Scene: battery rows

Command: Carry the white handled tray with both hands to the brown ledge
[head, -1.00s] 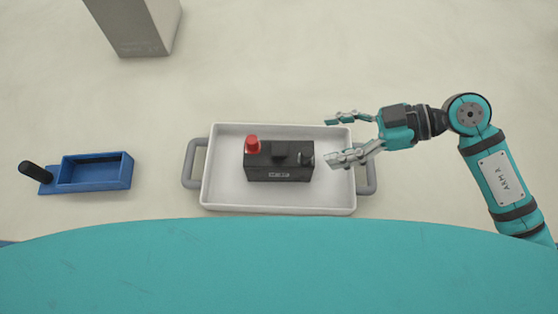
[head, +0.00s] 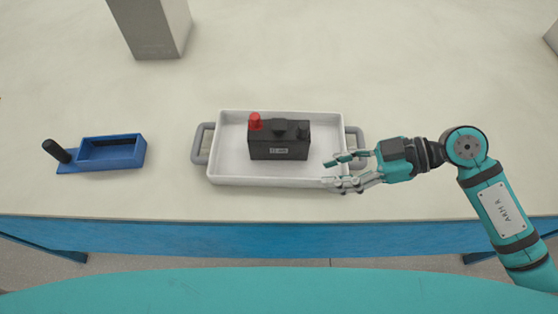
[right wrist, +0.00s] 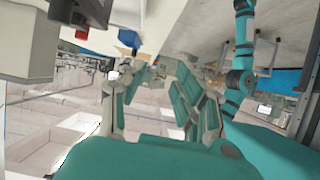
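The white handled tray (head: 230,178) stands on the pale table with a grey handle at each end. A black battery (head: 279,150) with a red terminal cap stands in it. My right gripper (head: 332,173) is open and empty at the tray's front right corner, its fingers pointing left. Its fingers appear over or close by the rim; I cannot tell whether they touch it. The right handle (head: 359,146) is partly hidden by the gripper. The open fingers also show in the right wrist view (right wrist: 160,85). My left gripper and a brown ledge are not seen.
A blue holder (head: 112,153) with a black upright knob lies left of the tray. A grey block (head: 152,28) stands at the back left, and part of another grey thing (head: 551,37) shows at the right edge. The table's blue front edge (head: 250,238) is close. The table behind the tray is clear.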

